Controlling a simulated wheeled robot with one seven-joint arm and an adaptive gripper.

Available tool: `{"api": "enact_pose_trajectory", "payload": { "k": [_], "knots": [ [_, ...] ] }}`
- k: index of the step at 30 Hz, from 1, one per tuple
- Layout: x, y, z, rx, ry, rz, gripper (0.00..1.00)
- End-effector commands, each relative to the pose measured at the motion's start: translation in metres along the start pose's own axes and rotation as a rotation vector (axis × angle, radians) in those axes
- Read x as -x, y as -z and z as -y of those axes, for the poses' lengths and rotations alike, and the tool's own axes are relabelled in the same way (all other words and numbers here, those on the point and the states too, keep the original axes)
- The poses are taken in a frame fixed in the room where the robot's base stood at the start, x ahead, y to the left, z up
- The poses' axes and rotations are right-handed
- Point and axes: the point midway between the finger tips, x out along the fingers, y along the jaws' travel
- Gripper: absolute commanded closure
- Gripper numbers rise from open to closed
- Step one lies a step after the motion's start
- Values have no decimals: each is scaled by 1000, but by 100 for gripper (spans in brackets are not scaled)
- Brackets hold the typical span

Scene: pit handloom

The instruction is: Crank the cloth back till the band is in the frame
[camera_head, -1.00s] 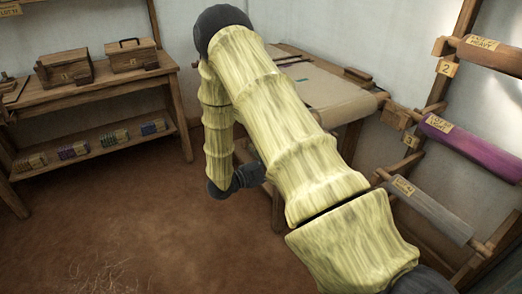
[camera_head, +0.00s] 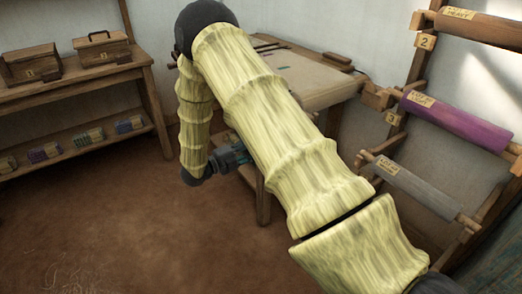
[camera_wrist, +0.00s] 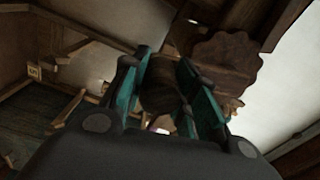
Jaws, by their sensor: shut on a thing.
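The cream cloth (camera_head: 318,88) lies stretched over the wooden loom at the back, partly hidden behind my arm. A small green mark (camera_head: 283,68) shows on it; I cannot tell whether this is the band. My gripper (camera_head: 240,157) is low beside the loom's front. In the wrist view my gripper (camera_wrist: 165,72) has its teal fingers shut on a dark, rounded wooden piece, which looks like the crank handle (camera_wrist: 162,92). A scalloped brown wooden wheel (camera_wrist: 226,62) is just beyond the right finger. The crank's full shape is hidden.
A wall rack on the right bears labelled rolls, among them a purple roll (camera_head: 458,121) and a grey roll (camera_head: 412,186). A wooden shelf (camera_head: 75,85) with boxes stands at the left. The brown floor between is clear.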

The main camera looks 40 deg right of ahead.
Motion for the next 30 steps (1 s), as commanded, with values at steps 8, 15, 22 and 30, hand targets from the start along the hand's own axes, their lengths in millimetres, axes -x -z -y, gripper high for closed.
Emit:
{"api": "enact_pose_trajectory", "payload": {
  "k": [8, 15, 22, 30],
  "knots": [
    [2, -2, -1, -2, -1, 4, 100],
    [2, -1, 0, -2, -1, 3, 49],
    [0, -1, 0, -2, -1, 2, 49],
    [16, -1, 0, -2, -1, 3, 49]
  ]
}}
